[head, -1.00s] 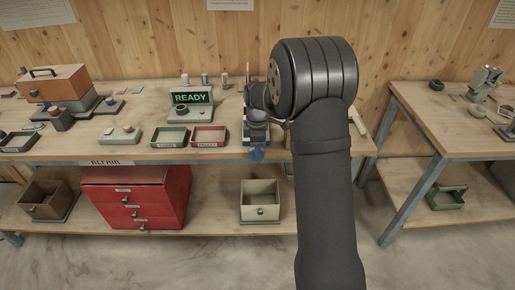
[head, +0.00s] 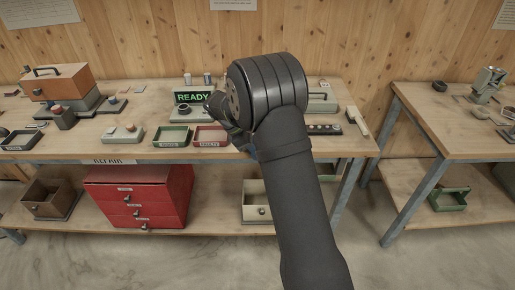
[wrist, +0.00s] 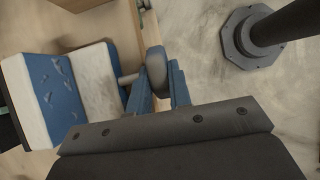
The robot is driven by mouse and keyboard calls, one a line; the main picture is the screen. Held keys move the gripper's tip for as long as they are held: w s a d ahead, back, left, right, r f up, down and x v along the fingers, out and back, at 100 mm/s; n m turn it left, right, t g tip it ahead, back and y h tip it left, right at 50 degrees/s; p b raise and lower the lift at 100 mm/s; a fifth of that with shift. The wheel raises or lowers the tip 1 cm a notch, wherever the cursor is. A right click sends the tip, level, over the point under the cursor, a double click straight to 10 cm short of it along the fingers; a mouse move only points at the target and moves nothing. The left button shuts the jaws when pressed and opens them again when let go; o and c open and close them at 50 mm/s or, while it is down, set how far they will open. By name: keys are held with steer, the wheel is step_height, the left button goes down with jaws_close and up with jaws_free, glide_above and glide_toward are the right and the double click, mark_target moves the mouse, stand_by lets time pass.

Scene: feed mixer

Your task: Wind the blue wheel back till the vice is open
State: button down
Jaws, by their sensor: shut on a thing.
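The wheel (wrist: 155,64) shows nearly edge-on in the wrist view, dull grey-blue, at the end of a short grey shaft from the vice. My gripper (wrist: 161,88) is shut on it, with a blue finger on each side. The vice (wrist: 62,88), blue with pale blocks, lies to the left in the wrist view; I cannot tell how wide its jaws stand. In the head view my arm hides the vice and most of the gripper.
A green tray (head: 172,137) and a red tray (head: 210,136) lie left of my arm, before the READY sign (head: 193,97). A dark strip with round holes (head: 323,129) lies to the right. The floor in front is clear.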

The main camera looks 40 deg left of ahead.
steer(key=t+h, duration=0.2)
steer(key=shift+s+a+f+t+h, duration=0.25)
steer(key=shift+s+a+t+h, duration=0.05)
steer(key=shift+s+a+f+t+h, duration=0.1)
steer(key=shift+f+t+h, duration=0.05)
steer(key=shift+t+h, duration=0.5)
steer(key=shift+s+a+f+t+h, duration=0.1)
steer(key=shift+f+t+h, duration=0.05)
steer(key=shift+t+h, duration=0.5)
steer(key=c, duration=1.3)
jaws_free()
steer(key=v, duration=1.1)
steer(key=shift+s+a, duration=0.3)
